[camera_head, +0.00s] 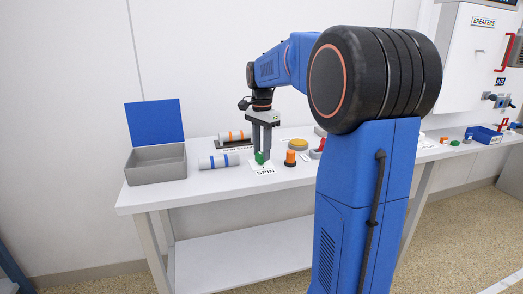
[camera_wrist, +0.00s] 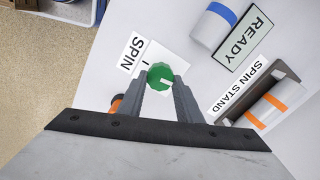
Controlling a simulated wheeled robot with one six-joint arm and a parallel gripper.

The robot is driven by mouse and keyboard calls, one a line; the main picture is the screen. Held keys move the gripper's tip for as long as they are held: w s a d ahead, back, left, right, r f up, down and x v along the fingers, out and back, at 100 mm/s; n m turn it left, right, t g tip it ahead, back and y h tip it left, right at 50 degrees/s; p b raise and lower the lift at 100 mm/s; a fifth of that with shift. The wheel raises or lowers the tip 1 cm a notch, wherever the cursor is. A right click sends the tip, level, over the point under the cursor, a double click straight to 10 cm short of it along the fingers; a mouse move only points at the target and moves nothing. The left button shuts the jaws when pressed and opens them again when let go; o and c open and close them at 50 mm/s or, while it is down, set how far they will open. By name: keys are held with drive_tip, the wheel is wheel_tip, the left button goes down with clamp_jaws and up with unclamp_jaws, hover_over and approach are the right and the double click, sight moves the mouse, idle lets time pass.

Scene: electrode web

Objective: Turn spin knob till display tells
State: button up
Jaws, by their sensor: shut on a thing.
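The knob also shows at the front of the bench in the head view (camera_head: 260,157). My gripper (camera_head: 261,151) points down from above, its two grey fingers shut on the knob's sides; the wrist view shows the fingertips (camera_wrist: 161,83) on either side of it. A pale green panel with a dark border reads READY (camera_wrist: 244,33) in the wrist view.
A white roll with blue bands (camera_head: 218,161) lies left of the knob. An orange-banded roll (camera_head: 233,135) lies in a stand behind. An orange knob (camera_head: 290,158) stands close right. An open grey box with a blue lid (camera_head: 157,165) is at the left end.

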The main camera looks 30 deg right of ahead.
drive_tip(key=m, duration=0.5)
drive_tip(key=shift+m, duration=0.3)
drive_tip(key=m, duration=0.5)
drive_tip(key=shift+s+m, duration=0.1)
drive_tip(key=shift+m, duration=0.2)
drive_tip(key=o, duration=1)
drive_tip(key=shift+o, duration=0.2)
drive_tip(key=shift+r, duration=0.1)
wheel_tip(320, 180, up, 17)
drive_tip(key=shift+r, duration=0.15)
